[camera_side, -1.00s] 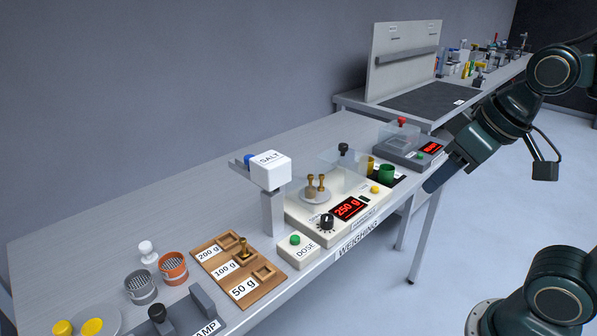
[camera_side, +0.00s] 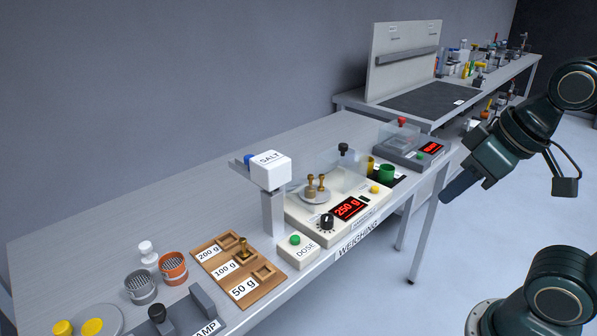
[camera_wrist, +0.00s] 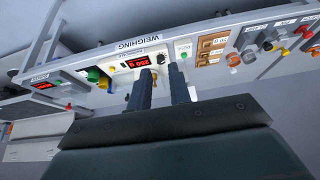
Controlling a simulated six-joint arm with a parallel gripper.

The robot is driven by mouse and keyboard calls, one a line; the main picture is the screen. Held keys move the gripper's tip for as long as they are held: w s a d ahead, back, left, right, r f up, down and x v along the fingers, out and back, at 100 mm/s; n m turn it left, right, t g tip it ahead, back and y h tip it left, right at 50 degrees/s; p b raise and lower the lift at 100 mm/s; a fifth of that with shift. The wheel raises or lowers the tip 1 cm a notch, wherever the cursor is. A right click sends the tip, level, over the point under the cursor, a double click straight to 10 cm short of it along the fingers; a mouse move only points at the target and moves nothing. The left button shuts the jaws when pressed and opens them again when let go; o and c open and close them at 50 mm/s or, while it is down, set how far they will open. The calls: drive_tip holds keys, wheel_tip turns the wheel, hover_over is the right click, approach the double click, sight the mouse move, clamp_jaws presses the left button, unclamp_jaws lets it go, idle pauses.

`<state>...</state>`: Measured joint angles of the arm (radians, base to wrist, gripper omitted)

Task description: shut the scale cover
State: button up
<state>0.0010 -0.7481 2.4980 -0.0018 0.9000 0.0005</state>
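The scale (camera_side: 303,212) is a cream box on the bench with a red display reading 250 g (camera_side: 347,208). Two brass weights (camera_side: 316,187) stand on its round pan. Its clear cover (camera_side: 345,172), with a black knob (camera_side: 343,147), sits at the back right of the pan. Its exact outline is faint, and I cannot tell whether it encloses the weights. My gripper (camera_side: 447,194) is in the air off the bench's front right edge, well apart from the scale. In the wrist view its two fingers (camera_wrist: 161,71) are spread, with nothing between them.
The salt hopper (camera_side: 270,170) stands left of the scale, with the DOSE button box (camera_side: 298,251) in front. A wooden weight tray (camera_side: 240,269) lies further left. Green cup (camera_side: 386,173) and a grey device with a red knob (camera_side: 412,148) stand to the right.

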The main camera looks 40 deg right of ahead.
drive_tip(key=shift+w+r, duration=0.15)
drive_tip(key=shift+w, duration=0.05)
clamp_jaws()
drive_tip(key=w+d+r+y, duration=0.1)
drive_tip(key=w+r, duration=0.2)
drive_tip(key=w, duration=0.4)
drive_tip(key=w+r, duration=0.4)
drive_tip(key=w, duration=0.2)
drive_tip(key=w+d+y, duration=0.1)
drive_tip(key=w+d, duration=0.6)
drive_tip(key=w, duration=0.4)
drive_tip(key=w+d+f+m+y, duration=0.1)
drive_tip(key=w+d+f, duration=0.15)
drive_tip(key=d, duration=0.35)
drive_tip(key=w+d+f, duration=0.1)
drive_tip(key=w+d, duration=0.3)
drive_tip(key=d, duration=0.2)
drive_tip(key=d+f+y, duration=0.1)
drive_tip(key=d+f, duration=0.7)
drive_tip(key=d, duration=0.5)
drive_tip(key=shift+f+y, duration=0.25)
drive_tip(key=shift+y, duration=0.05)
